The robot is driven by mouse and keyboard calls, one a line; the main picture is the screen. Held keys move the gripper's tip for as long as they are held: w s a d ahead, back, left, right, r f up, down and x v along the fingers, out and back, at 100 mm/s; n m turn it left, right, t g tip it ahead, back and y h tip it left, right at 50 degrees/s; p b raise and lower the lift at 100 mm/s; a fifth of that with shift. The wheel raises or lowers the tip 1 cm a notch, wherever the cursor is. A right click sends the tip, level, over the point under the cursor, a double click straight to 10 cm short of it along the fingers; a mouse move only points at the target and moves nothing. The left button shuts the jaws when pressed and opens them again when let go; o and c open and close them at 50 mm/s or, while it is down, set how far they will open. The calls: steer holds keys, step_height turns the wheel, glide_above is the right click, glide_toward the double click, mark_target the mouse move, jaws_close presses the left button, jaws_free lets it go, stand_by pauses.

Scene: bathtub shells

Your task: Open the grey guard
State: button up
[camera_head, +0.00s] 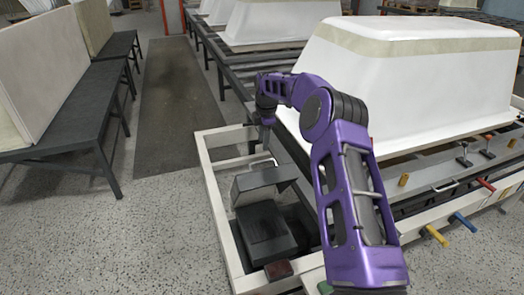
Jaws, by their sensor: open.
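The grey guard (262,181) shows as a tilted box-like cover with a pale bar handle (262,163) along its top. It is raised at an angle behind a dark grey box (264,228), inside a cream frame. My purple arm reaches up from the bottom right and bends over to the left. My gripper (267,141) points down just above the handle, small and dark in the view. It is open. I cannot tell whether the fingers touch the handle or stand around it.
A white bathtub shell (405,85) sits on the rail line right of my arm. Coloured handles (435,236) stick out at the lower right. A dark bench (75,130) with pale panels stands at the left. The floor between bench and frame is clear.

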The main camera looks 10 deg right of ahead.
step_height(320, 180, up, 6)
steer(key=s, duration=0.1)
steer(key=shift+p, duration=0.3)
steer(key=shift+s+d, duration=0.1)
